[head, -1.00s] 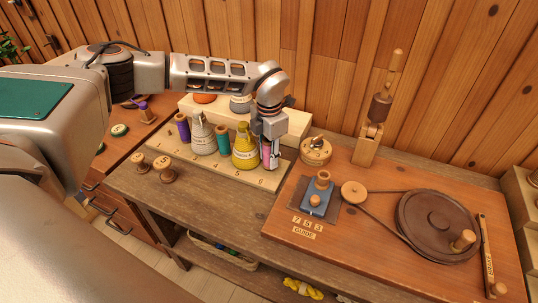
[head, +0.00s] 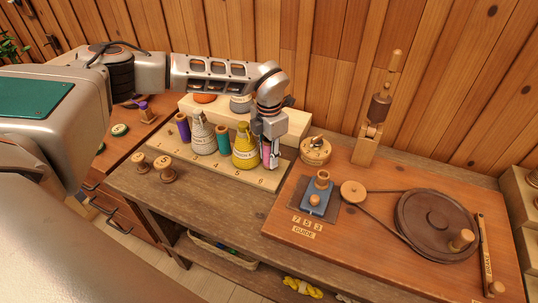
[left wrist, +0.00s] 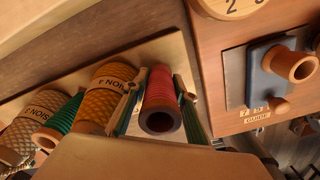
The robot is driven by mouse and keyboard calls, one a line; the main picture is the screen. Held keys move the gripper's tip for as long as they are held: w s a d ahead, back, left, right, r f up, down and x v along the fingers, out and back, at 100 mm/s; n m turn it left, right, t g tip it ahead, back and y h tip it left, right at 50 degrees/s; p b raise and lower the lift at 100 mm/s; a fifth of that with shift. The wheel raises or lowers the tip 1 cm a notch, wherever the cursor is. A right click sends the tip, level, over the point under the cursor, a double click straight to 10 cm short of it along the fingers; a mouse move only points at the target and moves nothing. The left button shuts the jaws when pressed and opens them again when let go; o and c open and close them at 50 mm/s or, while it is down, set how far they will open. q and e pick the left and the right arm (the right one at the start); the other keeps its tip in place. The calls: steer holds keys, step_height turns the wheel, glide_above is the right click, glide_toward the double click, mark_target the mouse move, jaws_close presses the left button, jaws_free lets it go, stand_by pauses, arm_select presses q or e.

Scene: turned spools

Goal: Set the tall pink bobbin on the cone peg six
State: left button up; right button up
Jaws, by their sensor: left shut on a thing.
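The tall pink bobbin (head: 267,155) is upright at the right end of the numbered peg board (head: 222,168), just behind the number 6. My left gripper (head: 270,150) is shut on it from above. In the left wrist view the bobbin (left wrist: 161,92) stands between the two fingers, its dark hollow end facing the camera. Cone peg six is hidden by the bobbin and fingers, and I cannot tell if the bobbin is fully down on it. A yellow cone (head: 245,148) stands close on its left. My right gripper is not in view.
A teal bobbin (head: 222,140), a white-grey cone (head: 201,134) and a purple bobbin (head: 183,128) stand further left. A raised pale shelf (head: 297,122) is behind. A round wooden pot (head: 316,150) and the winder board (head: 390,260) lie to the right.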

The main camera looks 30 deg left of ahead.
mark_target(269, 144)
arm_select(q)
steer(key=shift+f, duration=0.55)
steer(key=o, duration=0.8)
steer(key=shift+o, duration=0.2)
step_height(269, 144, up, 6)
steer(key=p, duration=0.4)
step_height(269, 144, up, 5)
steer(key=shift+r+p, duration=0.1)
steer(key=shift+p, duration=0.45)
